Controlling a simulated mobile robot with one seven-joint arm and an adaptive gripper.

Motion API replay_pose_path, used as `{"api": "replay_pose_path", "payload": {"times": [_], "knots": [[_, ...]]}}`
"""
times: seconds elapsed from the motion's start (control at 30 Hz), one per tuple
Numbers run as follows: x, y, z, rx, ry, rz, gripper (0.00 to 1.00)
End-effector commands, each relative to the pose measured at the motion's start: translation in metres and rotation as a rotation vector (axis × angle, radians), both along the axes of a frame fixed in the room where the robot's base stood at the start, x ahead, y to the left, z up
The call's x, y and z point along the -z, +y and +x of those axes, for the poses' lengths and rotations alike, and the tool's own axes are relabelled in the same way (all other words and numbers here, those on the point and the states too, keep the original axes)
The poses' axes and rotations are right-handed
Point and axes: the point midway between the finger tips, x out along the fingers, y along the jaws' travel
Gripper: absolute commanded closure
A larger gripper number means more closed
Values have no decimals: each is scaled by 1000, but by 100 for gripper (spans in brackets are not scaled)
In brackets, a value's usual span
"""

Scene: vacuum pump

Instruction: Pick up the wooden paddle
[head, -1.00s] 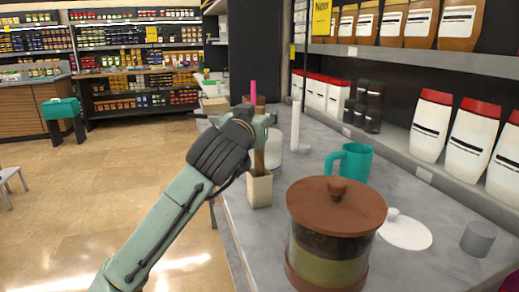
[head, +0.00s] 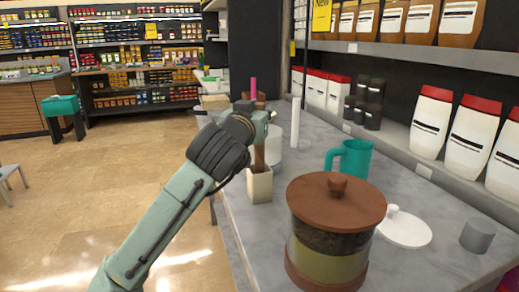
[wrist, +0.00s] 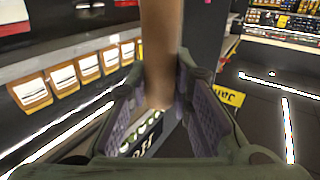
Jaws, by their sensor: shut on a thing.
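The wooden paddle (head: 259,158) is a brown stick standing upright, its lower end inside a beige square holder (head: 260,186) on the grey counter. My gripper (head: 262,128) is above the holder and shut on the paddle. In the wrist view the brown paddle (wrist: 160,50) runs between the two fingers, with both pads against its sides. The paddle's bottom end is hidden in the holder, and part of its upper length is hidden by my gripper.
A glass jar with a brown lid (head: 337,215) stands at the counter's front, with a teal mug (head: 355,160) behind it. A white round lid (head: 404,228) and grey cylinder (head: 476,236) lie to the right. A white post (head: 295,122) stands near the gripper. Shelves line the right.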

Motion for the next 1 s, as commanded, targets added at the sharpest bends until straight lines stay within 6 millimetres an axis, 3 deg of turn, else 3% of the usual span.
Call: {"api": "replay_pose_path", "payload": {"times": [0.57,0.77,1.0], "knots": [[-8,0,0,-1,-2,-1,100],[-35,-1,0,1,-3,0,100],[-86,-2,-1,3,-3,-1,100]]}}
